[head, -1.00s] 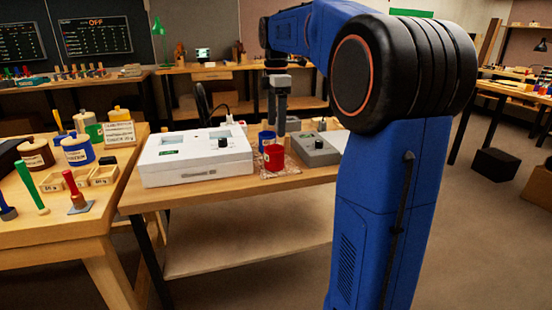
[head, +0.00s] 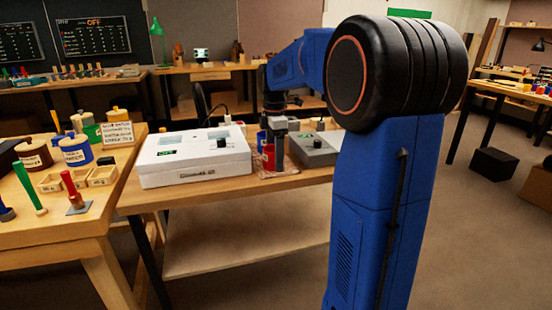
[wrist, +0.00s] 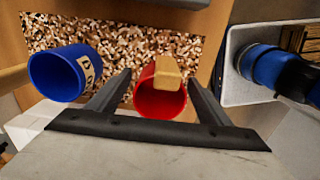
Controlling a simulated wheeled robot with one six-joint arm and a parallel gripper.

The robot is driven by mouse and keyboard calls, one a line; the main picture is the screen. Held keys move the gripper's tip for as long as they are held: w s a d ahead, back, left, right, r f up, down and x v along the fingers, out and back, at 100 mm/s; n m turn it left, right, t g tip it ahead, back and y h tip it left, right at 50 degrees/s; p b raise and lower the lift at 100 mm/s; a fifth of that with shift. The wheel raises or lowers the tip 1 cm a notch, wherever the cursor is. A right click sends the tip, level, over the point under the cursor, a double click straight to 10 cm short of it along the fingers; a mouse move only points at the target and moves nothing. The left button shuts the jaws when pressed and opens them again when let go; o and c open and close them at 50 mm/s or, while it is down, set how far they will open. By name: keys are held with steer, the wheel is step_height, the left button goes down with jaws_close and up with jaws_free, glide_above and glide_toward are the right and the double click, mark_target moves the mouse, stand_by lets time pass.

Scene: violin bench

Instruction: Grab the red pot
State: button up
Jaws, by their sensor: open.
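My gripper (wrist: 160,92) is open, with one finger on each side of the red pot and nothing clamped. In the head view the red pot (head: 268,156) is partly hidden behind my gripper (head: 281,150), which points down at the mat. A blue pot (wrist: 62,73) stands to the left of the red one in the wrist view, close outside the left finger.
A white box-shaped device (head: 195,160) stands left of the mat (head: 277,172) on the bench. A grey device (head: 315,152) stands to its right. A side table at left holds jars (head: 76,152), small trays (head: 101,176) and tools. The bench's front strip is clear.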

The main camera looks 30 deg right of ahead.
steer(key=shift+f, duration=0.35)
steer(key=shift+c, duration=0.5)
steer(key=c, duration=1)
steer(key=shift+r, duration=0.1)
